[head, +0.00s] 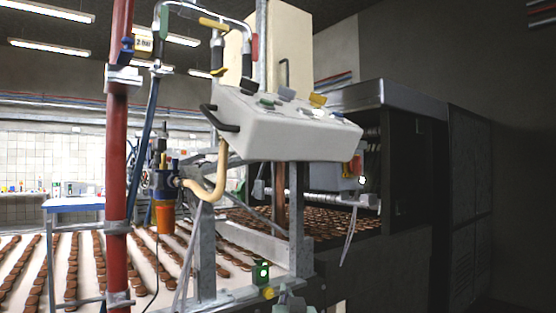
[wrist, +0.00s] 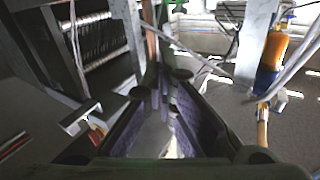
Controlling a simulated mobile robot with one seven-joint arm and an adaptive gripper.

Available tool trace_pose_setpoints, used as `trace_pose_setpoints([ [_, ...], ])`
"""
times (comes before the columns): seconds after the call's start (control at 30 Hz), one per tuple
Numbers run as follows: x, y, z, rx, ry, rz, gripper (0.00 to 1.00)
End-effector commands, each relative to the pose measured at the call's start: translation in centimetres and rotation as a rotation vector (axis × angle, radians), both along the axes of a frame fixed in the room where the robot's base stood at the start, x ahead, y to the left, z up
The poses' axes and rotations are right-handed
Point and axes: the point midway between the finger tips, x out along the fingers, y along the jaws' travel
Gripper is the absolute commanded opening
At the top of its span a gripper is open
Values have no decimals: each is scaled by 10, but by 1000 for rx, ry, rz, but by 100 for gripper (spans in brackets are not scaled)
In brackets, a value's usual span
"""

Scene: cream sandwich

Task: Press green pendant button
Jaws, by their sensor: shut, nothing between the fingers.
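A small green box (head: 261,272) with pale marks sits on the metal frame at the bottom centre of the head view. It looks like the pendant button, but its details are too small to be sure. A yellow round part (head: 268,293) is just below it. My gripper (head: 290,296) shows only partly at the bottom edge, to the right of and below the green box, apart from it in the picture. In the wrist view my gripper (wrist: 163,76) is shut and empty. A green edge (wrist: 178,5) shows beyond the fingertips at the top.
A grey control panel (head: 285,132) with coloured switches is above. A red post (head: 117,170) stands left. The conveyor (head: 85,255) carries rows of brown biscuits. An orange-bodied device (head: 165,215) hangs at the middle; it also shows in the wrist view (wrist: 273,50). A dark machine housing (head: 400,200) fills the right.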

Motion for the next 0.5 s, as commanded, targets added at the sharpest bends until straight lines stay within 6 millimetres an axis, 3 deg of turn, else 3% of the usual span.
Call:
trace_pose_setpoints([
  [0.1,6,-32,47,40,1,14,0],
  [0.27,0,-54,117,78,-28,71,0],
  [0.5,-37,-71,229,105,-102,199,0],
])
